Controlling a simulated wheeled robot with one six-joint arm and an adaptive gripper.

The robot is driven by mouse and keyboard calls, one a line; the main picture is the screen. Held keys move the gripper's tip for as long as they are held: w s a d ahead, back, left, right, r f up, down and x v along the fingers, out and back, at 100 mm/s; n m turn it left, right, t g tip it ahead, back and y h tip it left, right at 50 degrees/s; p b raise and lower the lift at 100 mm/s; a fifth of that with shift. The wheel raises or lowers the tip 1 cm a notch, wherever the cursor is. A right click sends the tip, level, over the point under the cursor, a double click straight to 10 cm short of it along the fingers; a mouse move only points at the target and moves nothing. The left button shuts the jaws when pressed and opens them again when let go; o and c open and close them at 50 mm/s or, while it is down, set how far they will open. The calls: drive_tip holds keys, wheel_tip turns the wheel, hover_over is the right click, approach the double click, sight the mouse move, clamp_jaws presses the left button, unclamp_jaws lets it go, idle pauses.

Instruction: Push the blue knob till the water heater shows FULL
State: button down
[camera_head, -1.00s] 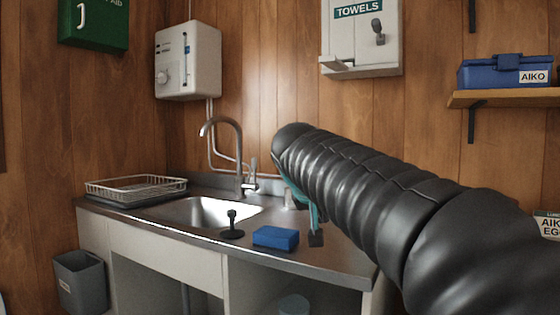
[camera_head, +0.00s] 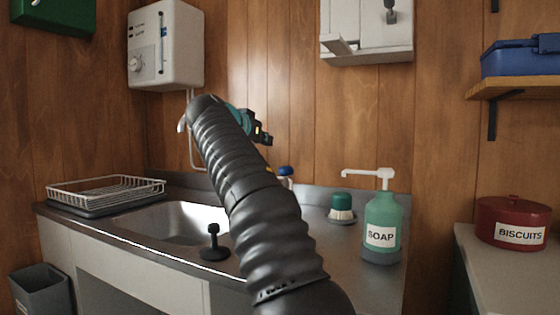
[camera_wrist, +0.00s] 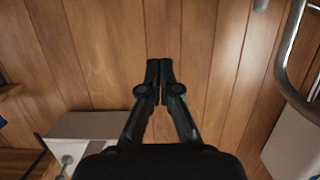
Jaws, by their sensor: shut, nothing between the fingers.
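The white water heater (camera_head: 165,45) hangs on the wood wall at upper left in the head view. It has a round dial on its front and an upright gauge slot; the gauge wording is unreadable. A small blue-topped knob (camera_head: 286,171) shows behind the sink, just right of my arm. My gripper (camera_head: 265,138) is raised in front of the wall, above and left of the blue knob and right of the heater, apart from both. In the wrist view my gripper (camera_wrist: 160,66) has its fingertips together and empty. My arm hides most of the tap.
A black plunger-like stopper (camera_head: 214,243) stands at the sink (camera_head: 172,222) edge. A dish rack (camera_head: 106,190) is at left. A brush (camera_head: 341,207) and a soap bottle (camera_head: 382,222) stand right of my arm. A towel dispenser (camera_head: 367,30) hangs above. A biscuit tin (camera_head: 513,222) is at right.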

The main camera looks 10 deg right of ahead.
drive_tip(key=shift+d, duration=0.1)
drive_tip(key=p, duration=0.3)
hover_over(282, 175)
drive_tip(key=shift+w+d+f, duration=0.1)
drive_tip(key=shift+w+f, duration=0.05)
drive_tip(key=shift+f, duration=0.45)
drive_tip(key=shift+w+d+f, duration=0.1)
drive_tip(key=shift+f, duration=0.45)
drive_tip(key=shift+s+a+f+b, duration=0.15)
drive_tip(key=shift+f+b, duration=0.15)
drive_tip(key=shift+f, duration=0.2)
drive_tip(key=shift+f+b, duration=0.5)
drive_tip(key=shift+f, duration=1.05)
wheel_tip(282, 175, down, 4)
drive_tip(key=b, duration=0.3)
drive_tip(key=shift+f+b, duration=0.1)
drive_tip(key=shift+b, duration=0.3)
